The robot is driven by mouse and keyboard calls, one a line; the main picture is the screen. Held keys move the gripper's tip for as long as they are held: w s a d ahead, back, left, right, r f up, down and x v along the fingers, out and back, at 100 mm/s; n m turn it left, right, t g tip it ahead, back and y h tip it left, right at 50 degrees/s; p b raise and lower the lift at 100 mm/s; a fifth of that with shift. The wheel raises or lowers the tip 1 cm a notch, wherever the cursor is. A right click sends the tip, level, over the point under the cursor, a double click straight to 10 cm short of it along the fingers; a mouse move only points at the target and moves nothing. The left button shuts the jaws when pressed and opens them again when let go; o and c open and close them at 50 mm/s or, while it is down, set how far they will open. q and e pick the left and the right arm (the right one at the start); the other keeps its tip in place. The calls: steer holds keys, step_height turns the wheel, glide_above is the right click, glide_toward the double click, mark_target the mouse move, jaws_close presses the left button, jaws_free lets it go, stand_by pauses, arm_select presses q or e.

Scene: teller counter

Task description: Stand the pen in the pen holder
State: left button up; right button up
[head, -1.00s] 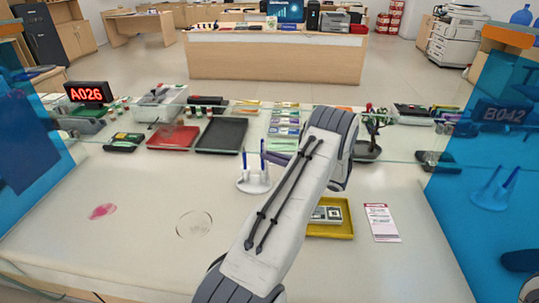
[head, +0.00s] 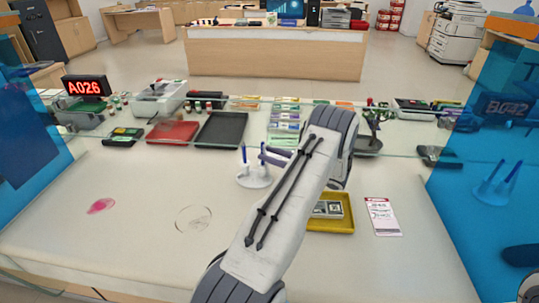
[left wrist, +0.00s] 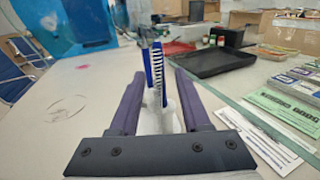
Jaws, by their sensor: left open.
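The white pen holder (head: 254,180) stands on the counter near the middle of the head view. A blue pen (head: 244,155) stands upright at its left side. In the left wrist view, blue upright pen shapes (left wrist: 157,65) with a dark-and-white coiled cord beside them rise between my fingers, with the white holder (left wrist: 166,118) behind and below. My left gripper (head: 265,155) has its purple fingers apart at the holder's right side; the fingers (left wrist: 158,92) also show in the wrist view. I see no finger closed on a pen. The holder's right part is partly covered by the fingers.
A yellow tray (head: 330,226) and a paper slip (head: 382,216) lie right of my arm. A red tray (head: 172,132) and a black tray (head: 221,131) lie beyond the glass edge. Blue side panels flank the counter.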

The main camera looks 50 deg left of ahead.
arm_select(q)
steer(key=b+v, duration=0.1)
steer(key=v, duration=0.9)
steer(key=shift+d+b, duration=0.25)
steer(key=shift+b, duration=0.15)
stand_by(0.4)
steer(key=s+d+r+n+t+h+p, duration=0.15)
steer(key=s+d+r+h, duration=0.25)
steer(key=d, duration=0.5)
steer(key=s+d+r+n+t+h+p, duration=0.15)
steer(key=s+d+r+h, duration=0.25)
steer(key=d, duration=0.6)
steer(key=s+d+r+n+t+h+p, duration=0.1)
steer(key=s+d+r+n+h, duration=0.1)
steer(key=s+d+h, duration=0.3)
steer(key=s+d+r+n+t+h+p, duration=0.1)
steer(key=s+d+h, duration=0.4)
steer(key=s+d, duration=0.9)
steer(key=shift+s+r+n+t+p, duration=0.35)
steer(key=shift+r+n, duration=0.25)
steer(key=shift+r, duration=0.25)
